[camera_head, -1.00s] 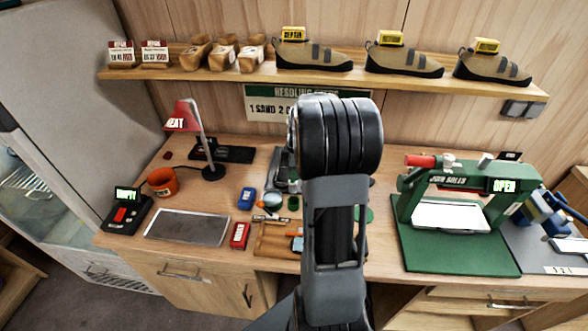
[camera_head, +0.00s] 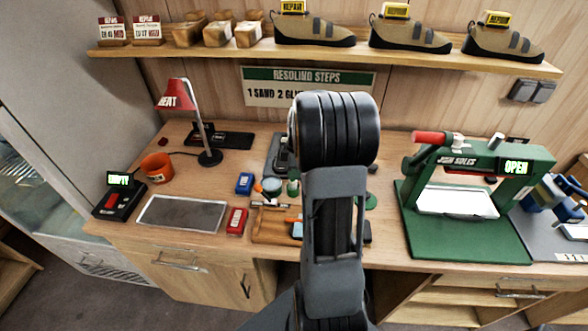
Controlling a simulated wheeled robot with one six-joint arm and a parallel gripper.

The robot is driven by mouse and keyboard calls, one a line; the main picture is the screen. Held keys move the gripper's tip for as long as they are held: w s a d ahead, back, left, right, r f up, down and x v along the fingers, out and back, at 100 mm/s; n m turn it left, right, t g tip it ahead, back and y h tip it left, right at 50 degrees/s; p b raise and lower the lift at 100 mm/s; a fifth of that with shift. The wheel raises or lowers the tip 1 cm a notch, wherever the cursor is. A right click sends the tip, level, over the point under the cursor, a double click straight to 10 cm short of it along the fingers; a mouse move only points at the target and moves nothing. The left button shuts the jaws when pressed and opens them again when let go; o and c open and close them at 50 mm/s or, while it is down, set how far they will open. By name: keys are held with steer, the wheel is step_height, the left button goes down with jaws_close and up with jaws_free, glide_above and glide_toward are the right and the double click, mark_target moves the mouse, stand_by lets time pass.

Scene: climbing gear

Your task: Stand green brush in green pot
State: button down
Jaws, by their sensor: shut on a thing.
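A small green pot-like thing (camera_head: 293,187) stands on the bench just left of my arm. A second green thing, round and flat-looking (camera_head: 370,201), shows at the right edge of my arm, partly covered. I cannot tell for sure which is the green pot. No green brush can be made out. My own arm stands upright in the middle of the picture and hides my gripper and whatever is in it.
A wooden tray (camera_head: 262,235) with small tools, a red box (camera_head: 236,221) and a blue box (camera_head: 244,183) lie left of my arm. A green press (camera_head: 475,170) stands at right.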

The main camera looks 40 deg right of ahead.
steer(key=c, duration=0.9)
jaws_free()
steer(key=shift+r, duration=0.1)
steer(key=r, duration=0.4)
steer(key=d+r, duration=0.1)
steer(key=r, duration=0.4)
steer(key=s+r+b, duration=0.1)
steer(key=r, duration=0.3)
steer(key=shift+d+r, duration=0.2)
steer(key=shift+r, duration=0.05)
